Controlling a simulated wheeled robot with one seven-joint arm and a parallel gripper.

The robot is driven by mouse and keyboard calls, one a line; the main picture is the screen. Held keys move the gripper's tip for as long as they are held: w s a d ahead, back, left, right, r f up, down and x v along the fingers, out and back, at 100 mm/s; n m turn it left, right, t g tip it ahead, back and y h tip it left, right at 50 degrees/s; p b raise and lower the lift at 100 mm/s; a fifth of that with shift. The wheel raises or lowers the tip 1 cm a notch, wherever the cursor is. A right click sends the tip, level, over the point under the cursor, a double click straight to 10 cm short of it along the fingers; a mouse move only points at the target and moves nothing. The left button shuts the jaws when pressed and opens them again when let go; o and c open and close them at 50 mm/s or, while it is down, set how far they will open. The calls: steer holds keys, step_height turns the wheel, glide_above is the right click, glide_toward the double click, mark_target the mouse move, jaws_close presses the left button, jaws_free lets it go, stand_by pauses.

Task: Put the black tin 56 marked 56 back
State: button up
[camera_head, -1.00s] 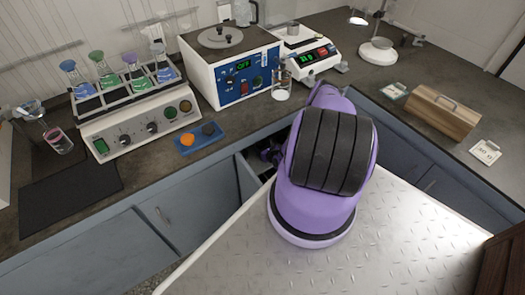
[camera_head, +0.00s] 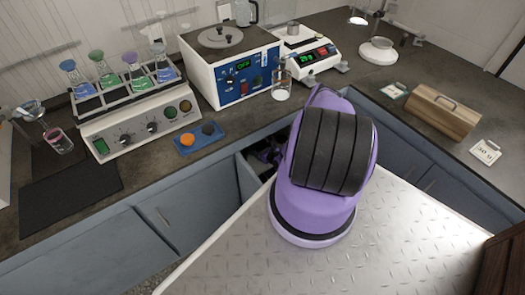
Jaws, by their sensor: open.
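My purple and black arm fills the middle of the view and hides what lies behind it. My gripper is not clearly visible. Small dark shapes show just left of the arm, at an open drawer or cabinet front (camera_head: 246,178); I cannot tell whether they are part of my gripper or things inside. No tin with a readable 56 can be made out. A small blue tray (camera_head: 183,151) on the counter holds an orange round piece (camera_head: 187,140) and a dark round piece (camera_head: 208,129); no marking on them is legible.
A blue-fronted machine (camera_head: 235,70) stands at the back, with a bottle (camera_head: 281,85) and a balance (camera_head: 308,58) to its right. A flask rack on a control unit (camera_head: 140,125) is at left. A wooden box (camera_head: 440,112) and a card (camera_head: 485,152) lie at right.

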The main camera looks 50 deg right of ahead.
steer(key=v, duration=1.1)
steer(key=shift+s+r, duration=0.2)
steer(key=shift+s, duration=0.05)
steer(key=shift+a, duration=0.1)
